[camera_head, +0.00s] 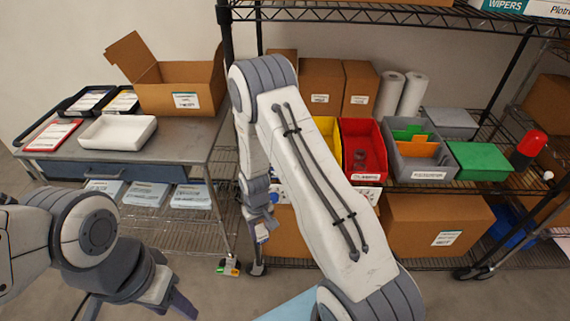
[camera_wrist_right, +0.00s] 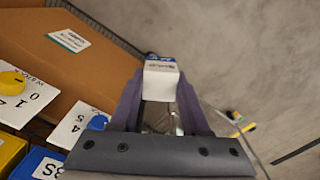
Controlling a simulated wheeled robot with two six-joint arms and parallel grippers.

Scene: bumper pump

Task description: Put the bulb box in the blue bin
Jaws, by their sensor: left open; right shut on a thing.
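The bulb box (camera_wrist_right: 161,80) is a small white box with a blue end. In the right wrist view it sits between the two fingers of my right gripper (camera_wrist_right: 160,100), which is shut on it. In the head view my right gripper (camera_head: 262,222) hangs in front of the shelf, left of the bins, with a small white part of the box (camera_head: 262,232) showing. The blue bin (camera_wrist_right: 35,164), with a label ending in "BS", shows at the bottom left of the wrist view; in the head view my right arm hides it. My left gripper (camera_head: 145,300) is open and empty at the lower left.
A yellow bin (camera_head: 327,130), a red bin (camera_head: 365,180) and a grey bin (camera_head: 428,176) stand on the shelf. White dial cards (camera_wrist_right: 22,95) hang below the bins. A grey table (camera_head: 190,137) stands left. A small item (camera_head: 228,267) lies on the floor.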

